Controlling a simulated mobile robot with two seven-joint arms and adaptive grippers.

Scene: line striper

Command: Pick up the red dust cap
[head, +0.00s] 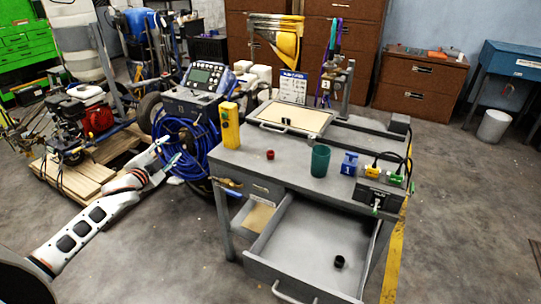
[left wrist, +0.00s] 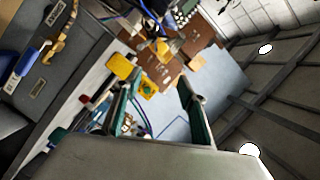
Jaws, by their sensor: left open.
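The red dust cap (head: 271,155) is a small short cylinder standing on the grey bench top, left of a green cup (head: 320,160). My left gripper (head: 180,165) is left of the bench in the head view, beside the blue hose coil and well apart from the cap. Its two fingers are spread with nothing between them in the left wrist view (left wrist: 158,84). A small red patch shows at the lower left of that view; I cannot tell if it is the cap. My right gripper is not in view.
A yellow box (head: 230,125) stands at the bench's left edge. A blue block (head: 349,163) and a black box (head: 381,196) with cables are at the right. An open drawer (head: 310,240) holding a black cap (head: 339,261) juts out in front. Bench top around the red cap is clear.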

